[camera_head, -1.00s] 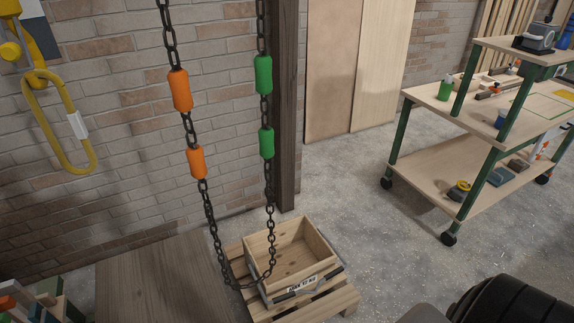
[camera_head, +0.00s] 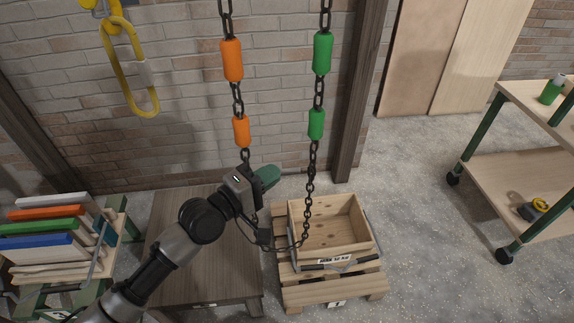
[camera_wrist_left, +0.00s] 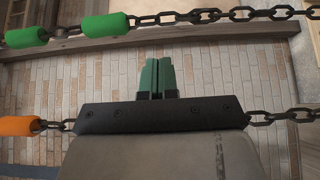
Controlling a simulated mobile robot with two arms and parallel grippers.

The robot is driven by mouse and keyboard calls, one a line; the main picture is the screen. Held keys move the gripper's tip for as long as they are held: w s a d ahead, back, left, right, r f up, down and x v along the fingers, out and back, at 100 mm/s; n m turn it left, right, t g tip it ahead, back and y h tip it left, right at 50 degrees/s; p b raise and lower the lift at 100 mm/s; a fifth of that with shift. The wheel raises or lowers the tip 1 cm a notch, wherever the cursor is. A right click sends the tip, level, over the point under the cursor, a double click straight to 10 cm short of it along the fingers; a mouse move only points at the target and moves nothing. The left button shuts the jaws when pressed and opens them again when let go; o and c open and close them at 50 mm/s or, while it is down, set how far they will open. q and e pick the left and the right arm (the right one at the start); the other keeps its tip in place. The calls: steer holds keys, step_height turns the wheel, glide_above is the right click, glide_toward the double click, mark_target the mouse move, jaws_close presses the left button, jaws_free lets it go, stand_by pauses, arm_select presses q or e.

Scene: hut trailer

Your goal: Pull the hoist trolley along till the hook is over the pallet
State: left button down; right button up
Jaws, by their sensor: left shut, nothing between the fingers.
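The trolley is out of view. A dark hand chain hangs in a loop, one strand with orange sleeves (camera_head: 232,60), the other with green sleeves (camera_head: 322,53). My left gripper (camera_head: 266,177) is shut and empty at the lower chain, overlapping the orange strand in the picture. In the left wrist view its green fingers (camera_wrist_left: 157,75) point between the two strands. Whether it touches the chain is unclear. My right gripper is out of view.
A wooden crate (camera_head: 362,235) sits on the pallet. A brown wooden platform (camera_head: 165,225) stands left of it, under my left arm. A rack of coloured boards (camera_head: 40,228) is at far left. A wheeled cart (camera_head: 520,170) stands right; the floor between is clear.

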arm_select(q)
steer(key=p+x, duration=0.1)
steer(key=x, duration=0.7)
steer(key=shift+w, duration=0.15)
steer(key=shift+d, duration=0.2)
